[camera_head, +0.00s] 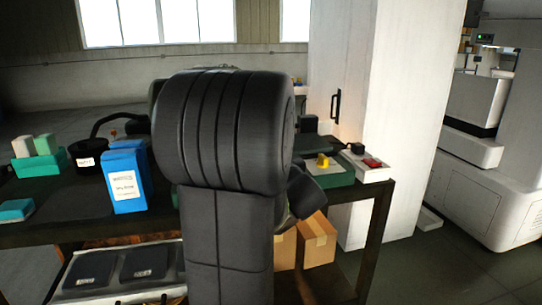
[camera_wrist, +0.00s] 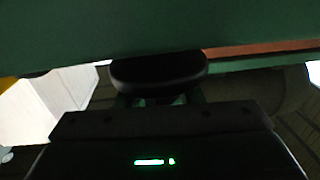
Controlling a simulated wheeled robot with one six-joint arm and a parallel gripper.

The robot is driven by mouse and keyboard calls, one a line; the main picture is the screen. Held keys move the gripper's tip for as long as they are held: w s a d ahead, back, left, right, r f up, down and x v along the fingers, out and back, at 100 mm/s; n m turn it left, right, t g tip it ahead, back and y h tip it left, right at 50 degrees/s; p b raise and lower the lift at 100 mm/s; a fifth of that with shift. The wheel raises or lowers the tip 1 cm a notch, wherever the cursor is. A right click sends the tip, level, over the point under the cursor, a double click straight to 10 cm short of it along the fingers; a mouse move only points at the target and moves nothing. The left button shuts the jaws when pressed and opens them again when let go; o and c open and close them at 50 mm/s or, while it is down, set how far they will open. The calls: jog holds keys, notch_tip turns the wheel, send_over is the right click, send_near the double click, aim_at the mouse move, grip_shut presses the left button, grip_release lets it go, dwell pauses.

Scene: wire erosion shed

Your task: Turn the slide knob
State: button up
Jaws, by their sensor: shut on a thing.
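A dark rounded knob (camera_wrist: 158,72), which I take for the slide knob, shows in the wrist view just under a green surface (camera_wrist: 100,28). My gripper (camera_wrist: 160,97) meets it from below in the picture and is shut on it. The fingers are dark against dark, so their exact contact is hard to see. In the head view my black arm stands in the middle and hides the gripper and the knob.
A dark bench (camera_head: 376,190) carries a blue box (camera_head: 125,180), a black pot (camera_head: 87,155), a green-based unit with a yellow part (camera_head: 323,160), and a white box with a red top part (camera_head: 372,163). Cardboard boxes (camera_head: 318,240) sit below. A white pillar (camera_head: 395,110) stands behind, right.

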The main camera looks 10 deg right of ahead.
jog(key=n+y+p, duration=0.2)
jog(key=g+y+p, duration=0.1)
jog(key=y+p, duration=0.1)
jog(key=shift+d+r+n, duration=0.15)
jog(key=shift+r+n, duration=0.15)
jog(key=shift+n, duration=0.1)
jog(key=n+g+y+p, duration=0.2)
jog(key=y, duration=0.1)
jog(key=n+g+y+p, duration=0.2)
jog(key=n+y, duration=0.1)
jog(key=shift+f, duration=0.2)
jog(key=shift+g+y, duration=0.4)
jog(key=o, duration=0.9)
jog(key=shift+o, duration=0.2)
jog(key=v, duration=1.3)
jog(key=shift+s+d+b, duration=0.15)
jog(key=shift+s+b, duration=0.1)
jog(key=shift+b, duration=0.15)
